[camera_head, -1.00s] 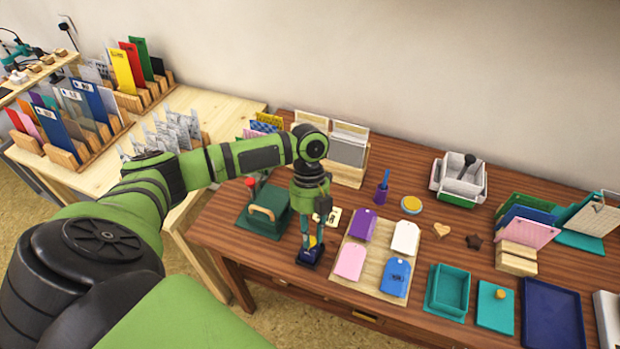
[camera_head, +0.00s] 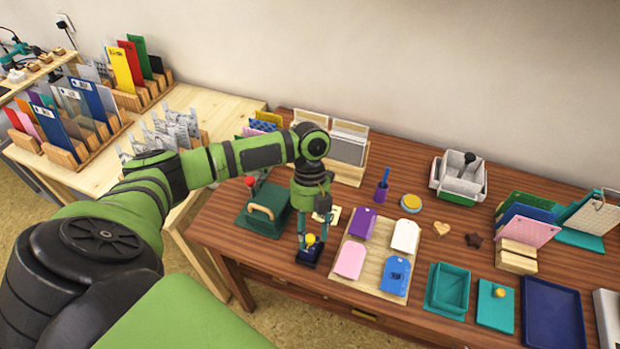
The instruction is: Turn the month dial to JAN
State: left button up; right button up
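A small dark blue block (camera_head: 308,258) with a yellow knob-like part (camera_head: 311,240) on top stands near the front edge of the brown table, left of the tag board. It looks like the dial, but its month lettering is too small to read. My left gripper (camera_head: 311,232) points down right over it, fingers at about the height of the yellow part. One finger shows on the left side of the yellow part. Whether the fingers touch it or are closed on it cannot be told. My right gripper is not in view.
A wooden board (camera_head: 374,280) with several coloured tags lies just right of the block. A green box with a wooden handle (camera_head: 262,212) stands close on the left. A purple stamp (camera_head: 382,184) stands behind the board. The table edge is just in front.

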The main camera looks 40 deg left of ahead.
pick_arm(q)
jog(key=shift+r, duration=0.1)
jog(key=v, duration=1.2)
